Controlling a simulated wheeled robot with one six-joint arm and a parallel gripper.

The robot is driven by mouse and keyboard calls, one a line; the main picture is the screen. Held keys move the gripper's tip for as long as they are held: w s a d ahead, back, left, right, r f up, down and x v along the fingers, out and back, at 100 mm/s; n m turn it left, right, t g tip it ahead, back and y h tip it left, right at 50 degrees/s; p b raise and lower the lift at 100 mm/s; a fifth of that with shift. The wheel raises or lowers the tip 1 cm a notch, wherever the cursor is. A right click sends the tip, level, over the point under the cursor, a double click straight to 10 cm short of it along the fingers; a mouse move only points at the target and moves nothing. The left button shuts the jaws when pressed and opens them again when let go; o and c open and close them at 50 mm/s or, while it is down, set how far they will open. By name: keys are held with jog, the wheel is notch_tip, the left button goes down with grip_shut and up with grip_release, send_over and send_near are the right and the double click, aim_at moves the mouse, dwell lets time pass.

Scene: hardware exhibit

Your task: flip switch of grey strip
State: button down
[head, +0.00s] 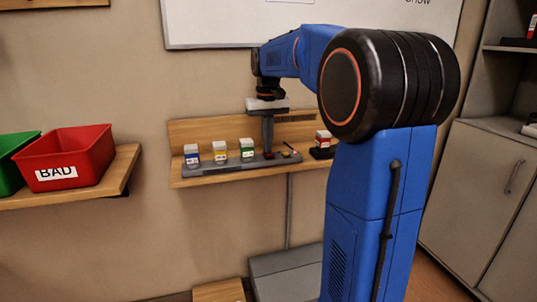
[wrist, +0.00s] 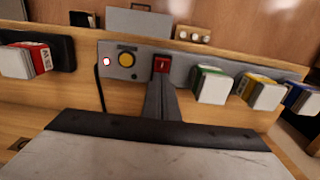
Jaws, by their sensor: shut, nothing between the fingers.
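The grey strip (head: 215,169) lies along the wooden shelf in the head view; it also shows in the wrist view (wrist: 145,77). A red switch (wrist: 162,64) sits on it, between the yellow round button (wrist: 127,59) and the green-and-white block (wrist: 212,86). A small red light (wrist: 107,61) glows near the strip's end. My gripper (head: 268,146) points down over the strip at the red switch. In the wrist view its fingers (wrist: 161,82) are together and empty, with the tips right at the switch. They cover its near edge, so I cannot tell whether they touch it.
Yellow (wrist: 262,92) and blue (wrist: 302,97) white-faced blocks stand farther along the strip. A red-and-white block sits on a black base (head: 322,153) beyond the other end. A dark cable (wrist: 101,90) hangs by the light. A red BAD bin (head: 66,158) stands on the left shelf.

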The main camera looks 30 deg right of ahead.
notch_tip(320, 180, up, 7)
dwell(0.9)
dwell(0.4)
